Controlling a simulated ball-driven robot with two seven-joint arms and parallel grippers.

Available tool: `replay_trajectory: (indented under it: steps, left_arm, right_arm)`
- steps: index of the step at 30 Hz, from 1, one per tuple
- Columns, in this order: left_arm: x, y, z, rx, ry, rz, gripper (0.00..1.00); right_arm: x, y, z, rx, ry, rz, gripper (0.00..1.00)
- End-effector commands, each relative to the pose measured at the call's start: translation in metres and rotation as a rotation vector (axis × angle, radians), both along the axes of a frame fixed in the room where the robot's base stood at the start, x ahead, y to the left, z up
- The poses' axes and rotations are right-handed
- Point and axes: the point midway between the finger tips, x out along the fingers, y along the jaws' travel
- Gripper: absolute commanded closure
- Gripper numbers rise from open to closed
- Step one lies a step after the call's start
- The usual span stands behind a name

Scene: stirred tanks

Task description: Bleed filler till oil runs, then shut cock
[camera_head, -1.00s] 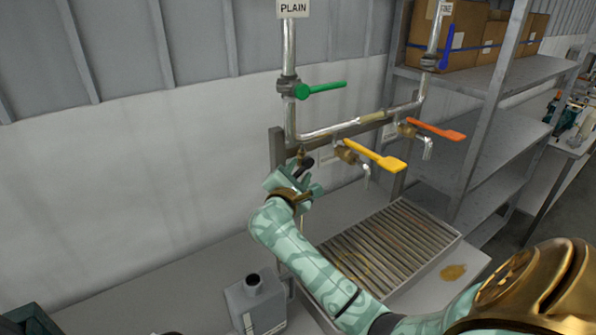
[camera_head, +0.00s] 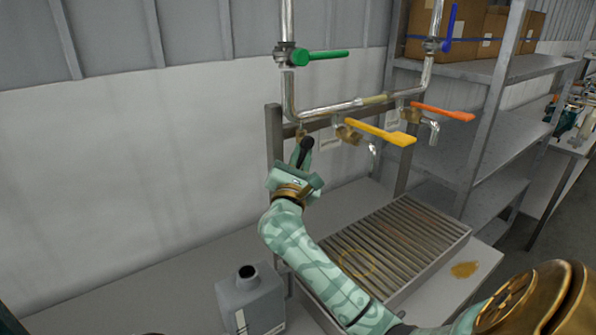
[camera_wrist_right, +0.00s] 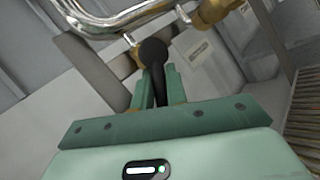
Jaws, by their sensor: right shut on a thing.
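My right gripper (camera_head: 301,168) is shut on a black knobbed lever (camera_head: 305,150) at the left end of the pipe rack. In the right wrist view the lever's round knob (camera_wrist_right: 153,52) stands up between the two green fingers. A small brass cock body (camera_head: 300,134) shows just above the lever, partly hidden. The yellow lever (camera_head: 380,132) and orange lever (camera_head: 443,111) sit on brass taps to the right. The green lever (camera_head: 325,55) points right on the left pipe. I see no clear oil stream at the cock. My left gripper is not in view.
A grey can (camera_head: 250,300) with an open neck stands below left. A slatted drip tray (camera_head: 385,250) lies under the taps, with an amber ring mark on its slats. An amber puddle (camera_head: 465,270) lies to its right. Metal shelves (camera_head: 490,120) stand at the right.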

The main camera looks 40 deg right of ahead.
Motion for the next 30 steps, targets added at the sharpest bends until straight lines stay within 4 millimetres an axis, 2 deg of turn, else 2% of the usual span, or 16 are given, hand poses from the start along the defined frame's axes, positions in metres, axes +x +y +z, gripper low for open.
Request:
replay_trajectory:
  steps: [9, 10, 12, 23, 26, 30]
  left_arm:
    - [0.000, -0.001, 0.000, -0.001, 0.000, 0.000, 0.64]
    - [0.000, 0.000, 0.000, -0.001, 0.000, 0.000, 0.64]
    - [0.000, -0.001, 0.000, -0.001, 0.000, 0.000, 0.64]
    - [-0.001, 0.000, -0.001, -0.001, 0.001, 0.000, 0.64]
    - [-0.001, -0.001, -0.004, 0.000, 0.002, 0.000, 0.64]
    - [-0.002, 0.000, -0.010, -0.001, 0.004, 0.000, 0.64]
  right_arm:
    - [0.000, 0.000, 0.001, -0.007, 0.003, 0.000, 1.00]
    - [0.000, 0.000, 0.001, -0.007, 0.003, 0.000, 0.80]
    - [0.000, 0.000, 0.001, -0.007, 0.003, 0.000, 0.64]
    - [-0.003, 0.004, -0.003, -0.006, 0.003, 0.001, 0.64]
    - [-0.010, 0.016, -0.009, -0.005, 0.004, 0.003, 0.64]
    - [-0.030, 0.042, -0.023, -0.001, 0.006, 0.003, 0.64]
